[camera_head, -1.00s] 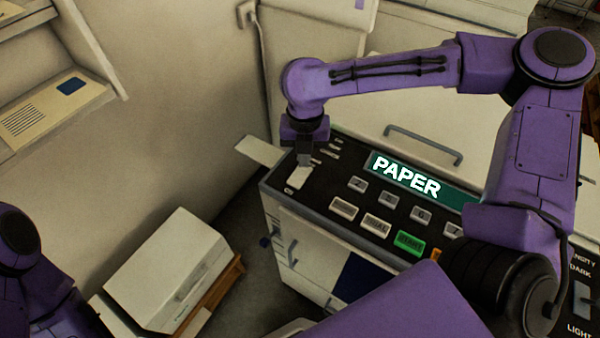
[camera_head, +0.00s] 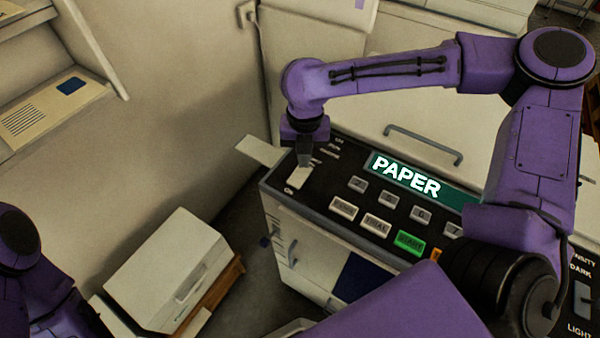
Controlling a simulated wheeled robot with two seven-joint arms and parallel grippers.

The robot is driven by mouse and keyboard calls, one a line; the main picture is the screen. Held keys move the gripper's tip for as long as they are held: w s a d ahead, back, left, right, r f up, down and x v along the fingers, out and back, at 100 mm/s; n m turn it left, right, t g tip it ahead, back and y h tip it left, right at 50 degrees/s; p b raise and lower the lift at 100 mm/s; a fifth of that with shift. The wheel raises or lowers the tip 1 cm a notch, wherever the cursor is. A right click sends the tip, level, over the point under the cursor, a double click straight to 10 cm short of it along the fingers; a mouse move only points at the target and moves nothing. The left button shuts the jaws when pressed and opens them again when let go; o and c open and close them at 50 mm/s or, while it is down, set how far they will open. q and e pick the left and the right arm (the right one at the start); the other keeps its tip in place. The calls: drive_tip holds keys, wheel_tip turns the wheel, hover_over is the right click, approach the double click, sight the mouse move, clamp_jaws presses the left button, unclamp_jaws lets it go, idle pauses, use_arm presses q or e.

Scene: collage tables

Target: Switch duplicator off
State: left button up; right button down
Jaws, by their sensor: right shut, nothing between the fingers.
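The duplicator's black control panel (camera_head: 325,183) has a lit green display reading "PAPER" (camera_head: 405,177), several grey keys and a green key (camera_head: 410,243). A white rocker switch (camera_head: 298,178) sits at the panel's left end, with an "ON" label at its near edge. My right gripper (camera_head: 304,160) points down at the switch's far end, shut and empty. It hides part of the switch, and I cannot tell whether it touches. The display is lit. My left arm shows at the lower left, but its gripper is out of view.
A cream box-shaped machine (camera_head: 165,265) stands on a wooden stand at the lower left. A wall shelf (camera_head: 55,105) is at the upper left. A cream cabinet with a grey handle (camera_head: 424,145) stands behind the panel. Dark floor shows between the box and the duplicator.

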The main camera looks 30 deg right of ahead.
drive_tip(key=shift+f+b, duration=0.55)
drive_tip(key=shift+f, duration=0.35)
drive_tip(key=shift+r, duration=0.1)
wheel_tip(320, 180, up, 7)
drive_tip(key=p, duration=0.7)
drive_tip(key=shift+p, duration=0.35)
